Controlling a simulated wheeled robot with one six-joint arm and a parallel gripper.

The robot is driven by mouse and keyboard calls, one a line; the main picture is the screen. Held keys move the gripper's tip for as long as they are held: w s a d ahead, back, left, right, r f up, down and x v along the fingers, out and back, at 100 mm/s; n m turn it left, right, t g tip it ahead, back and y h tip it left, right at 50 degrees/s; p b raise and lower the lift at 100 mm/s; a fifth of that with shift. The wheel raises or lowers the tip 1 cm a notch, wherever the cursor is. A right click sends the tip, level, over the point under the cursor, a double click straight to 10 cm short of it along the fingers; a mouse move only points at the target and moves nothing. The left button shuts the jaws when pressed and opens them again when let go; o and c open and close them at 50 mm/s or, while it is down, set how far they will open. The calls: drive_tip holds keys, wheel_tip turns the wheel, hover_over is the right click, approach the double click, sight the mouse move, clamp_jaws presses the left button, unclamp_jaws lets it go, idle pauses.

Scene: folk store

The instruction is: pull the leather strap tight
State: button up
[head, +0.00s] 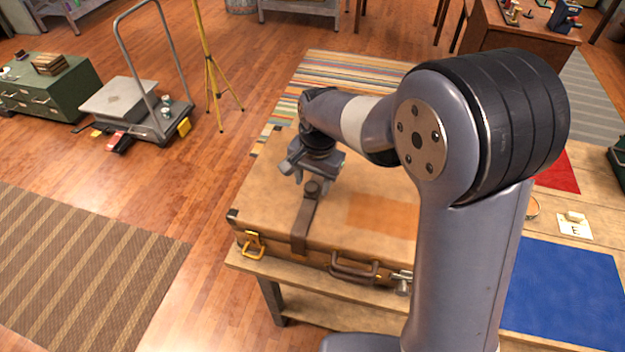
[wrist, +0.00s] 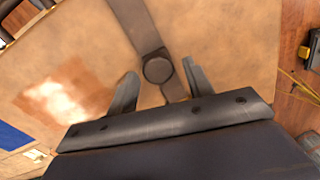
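A tan suitcase (head: 265,205) lies closed and flat on a wooden bench. A brown leather strap (head: 302,222) runs over its lid and down its front side; it also shows in the wrist view (wrist: 133,22). A dark round knob (wrist: 158,69) sits on the strap, and it shows just below my gripper in the head view (head: 313,189). My gripper (head: 313,179) points down over the lid. In the wrist view its two fingers (wrist: 160,73) are apart, one on each side of the knob, with nothing clamped. Whether they touch the strap, I cannot tell.
The suitcase has a brass latch (head: 250,243), a handle (head: 354,270) and another latch (head: 402,280) on its front. A blue mat (head: 565,290) and a small card (head: 575,228) lie on the bench to the right. My arm hides the suitcase's right part.

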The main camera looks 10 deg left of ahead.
drive_tip(key=shift+s, duration=0.1)
drive_tip(key=r, duration=0.7)
drive_tip(key=d+r+b, duration=0.1)
drive_tip(key=r, duration=0.2)
drive_tip(key=shift+s+r, duration=0.1)
drive_tip(key=shift+r, duration=0.3)
drive_tip(key=f, duration=0.7)
drive_tip(key=a+f+p, duration=0.1)
drive_tip(key=f, duration=0.2)
drive_tip(key=shift+f, duration=0.25)
drive_tip(key=shift+s+f, duration=0.1)
drive_tip(key=shift+f, duration=0.15)
drive_tip(key=s, duration=0.2)
drive_tip(key=shift+s+a+r, duration=0.1)
drive_tip(key=shift+s, duration=0.25)
drive_tip(key=shift+w, duration=0.1)
